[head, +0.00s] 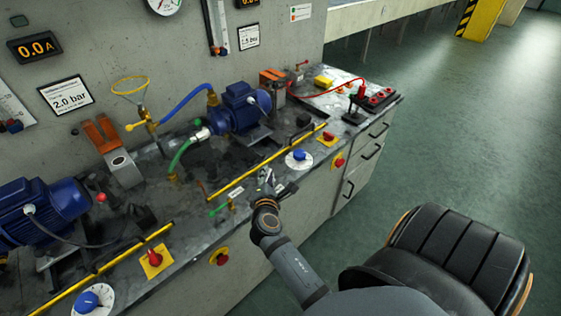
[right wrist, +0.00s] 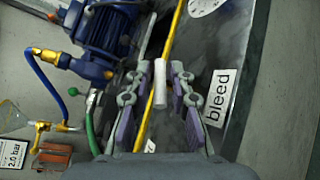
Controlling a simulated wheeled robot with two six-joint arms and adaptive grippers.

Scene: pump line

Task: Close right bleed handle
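My right gripper (head: 265,179) is over the front part of the bench, between a green-handled lever (head: 218,210) and a blue-knobbed dial. In the right wrist view the two fingers (right wrist: 160,88) stand apart, with a pale upright cylinder (right wrist: 160,84) between them. Narrow gaps show on both sides, so the fingers do not look closed on it. A white label reading "bleed" (right wrist: 217,97) lies just right of the fingers. I cannot tell whether the pale cylinder is part of the bleed handle. My left gripper does not show.
A yellow rail (head: 265,163) runs along the bench behind the gripper. The dial (head: 299,160) is to its right, with a red button (head: 329,138) beyond. A blue pump (head: 240,108) and green hose (head: 183,152) stand behind.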

